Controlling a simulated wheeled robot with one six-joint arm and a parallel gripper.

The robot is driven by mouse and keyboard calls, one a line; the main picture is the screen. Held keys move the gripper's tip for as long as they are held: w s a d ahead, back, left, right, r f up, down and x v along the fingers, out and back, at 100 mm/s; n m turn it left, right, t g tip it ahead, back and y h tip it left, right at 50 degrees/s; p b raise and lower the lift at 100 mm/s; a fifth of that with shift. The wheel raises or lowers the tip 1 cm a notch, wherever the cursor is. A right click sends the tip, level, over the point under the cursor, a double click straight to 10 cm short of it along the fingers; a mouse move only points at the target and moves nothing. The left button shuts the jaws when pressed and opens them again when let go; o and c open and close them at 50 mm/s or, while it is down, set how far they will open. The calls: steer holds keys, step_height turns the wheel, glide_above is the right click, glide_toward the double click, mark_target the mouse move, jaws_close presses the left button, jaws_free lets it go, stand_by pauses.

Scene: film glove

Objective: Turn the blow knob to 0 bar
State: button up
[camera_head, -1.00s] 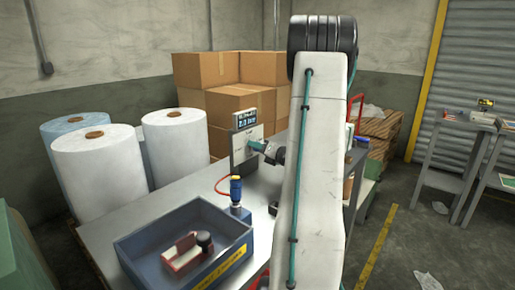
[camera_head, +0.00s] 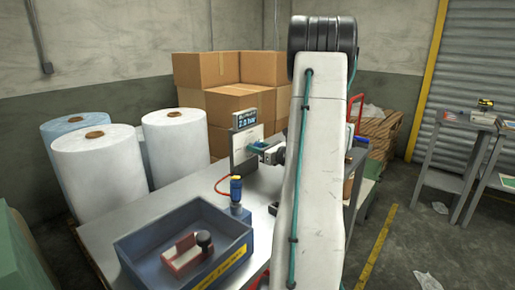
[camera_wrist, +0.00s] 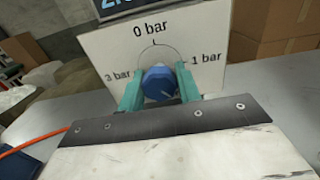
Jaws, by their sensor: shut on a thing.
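The blue blow knob (camera_wrist: 158,80) sits on a white plate (camera_wrist: 203,34) marked 0 bar at the top, 3 bar at left and 1 bar at right in the wrist view. My gripper (camera_wrist: 159,88) is shut on the knob, with one teal finger on each side. In the head view, the display (camera_head: 246,118) above the plate seems to read 2.0 bar. My gripper (camera_head: 260,148) reaches the plate from the right there, and its fingers hide the knob.
A blue bin (camera_head: 140,250) with a red-and-white item stands at the table's near end. A blue-and-yellow fitting (camera_head: 236,188) with a red hose stands between bin and plate. White film rolls (camera_head: 97,165) and cardboard boxes (camera_head: 235,100) are behind the metal table.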

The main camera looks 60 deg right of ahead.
steer(key=n, duration=1.4)
steer(key=shift+n, duration=0.3)
steer(key=n, duration=0.3)
steer(key=shift+n, duration=0.3)
steer(key=n, duration=0.3)
steer(key=shift+f+n, duration=0.1)
steer(key=shift+n, duration=0.3)
steer(key=n, duration=0.5)
steer(key=shift+n, duration=0.7)
steer(key=o, duration=1)
steer(key=shift+c, duration=0.2)
